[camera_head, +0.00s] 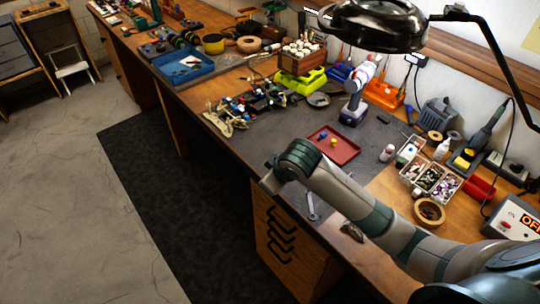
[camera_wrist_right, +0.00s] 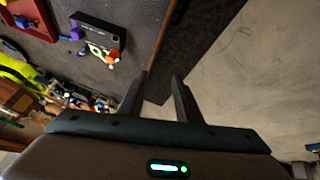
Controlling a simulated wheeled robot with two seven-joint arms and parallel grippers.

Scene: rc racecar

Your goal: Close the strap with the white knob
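The RC car (camera_head: 262,103), a low chassis with mixed small parts, sits on the dark mat near the bench's front edge in the head view. Its parts are crowded at lower left in the right wrist view, partly behind my gripper. I cannot make out the strap or the white knob. My right gripper (camera_head: 268,185) is near the bench's front edge, apart from the car and toward the viewer. In the right wrist view its two fingers (camera_wrist_right: 161,95) are spread with nothing between them. My left gripper is not in view.
A red tray (camera_head: 346,156) holds small blue and yellow pieces. A black box (camera_wrist_right: 95,32) lies near the bench edge in the wrist view. A drill (camera_head: 354,105), yellow-green case (camera_head: 301,82) and blue tray (camera_head: 183,76) stand around the car. A lamp hangs above.

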